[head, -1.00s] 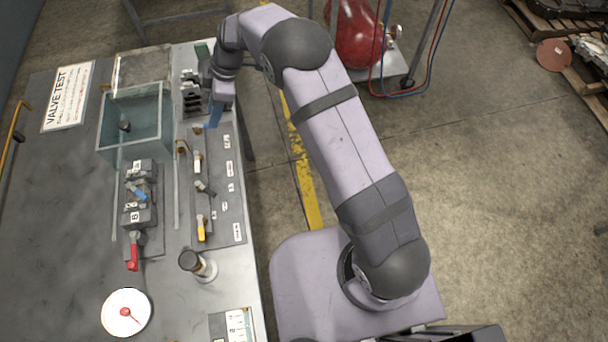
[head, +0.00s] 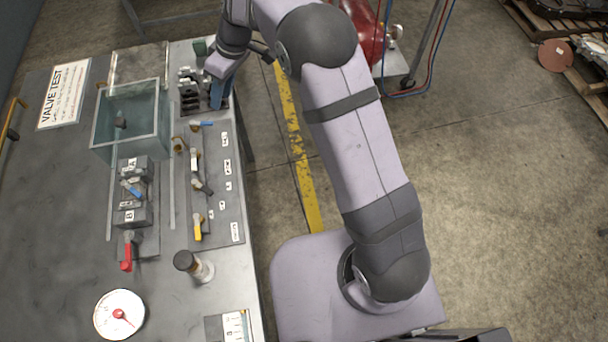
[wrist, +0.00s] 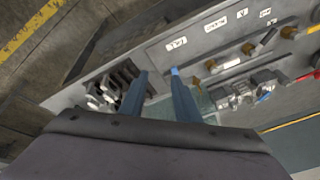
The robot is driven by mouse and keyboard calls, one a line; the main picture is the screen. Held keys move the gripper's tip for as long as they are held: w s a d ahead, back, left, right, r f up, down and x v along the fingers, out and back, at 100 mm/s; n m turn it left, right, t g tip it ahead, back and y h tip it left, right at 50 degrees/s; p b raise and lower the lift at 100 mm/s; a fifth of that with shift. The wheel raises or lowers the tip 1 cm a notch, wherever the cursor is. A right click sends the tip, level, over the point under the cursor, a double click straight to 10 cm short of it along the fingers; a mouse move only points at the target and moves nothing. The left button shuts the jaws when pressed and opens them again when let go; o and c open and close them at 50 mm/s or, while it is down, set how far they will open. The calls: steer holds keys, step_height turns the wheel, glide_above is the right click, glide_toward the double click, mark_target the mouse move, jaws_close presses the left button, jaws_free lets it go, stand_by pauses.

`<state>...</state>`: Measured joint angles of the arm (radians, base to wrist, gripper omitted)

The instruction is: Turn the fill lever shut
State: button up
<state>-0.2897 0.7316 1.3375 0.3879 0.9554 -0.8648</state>
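A panel (head: 229,205) on the bench carries a row of levers with small labels too small to read, so I cannot tell by name which is the fill lever. The blue lever (head: 203,123) at the panel's far end points right, across the pipe; its blue tip (wrist: 174,70) shows in the wrist view. A white lever (head: 195,160), a dark lever and a yellow lever (head: 198,228) follow nearer. My gripper (head: 219,95) is just beyond the blue lever, beside the black rack. In the wrist view my gripper (wrist: 157,77) has its blue fingers apart and nothing between them.
A black slotted rack (head: 188,98) stands close left of my gripper. A clear tank (head: 130,157) is further left. Valve blocks (head: 133,213), a red lever (head: 127,253), a dial gauge (head: 107,325) and a dark-capped post (head: 190,263) stand nearer.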

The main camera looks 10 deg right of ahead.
steer(key=s+d+f+m+g+h, duration=0.1)
steer(key=s+d+f+m, duration=0.3)
steer(key=s+d, duration=0.4)
steer(key=s+d+f+m+g+h, duration=0.2)
steer(key=s+d, duration=0.6)
steer(key=s, duration=0.7)
steer(key=f+m+h, duration=0.1)
steer(key=f+m, duration=0.1)
steer(key=shift+s+m, duration=0.15)
steer(key=shift+m, duration=0.25)
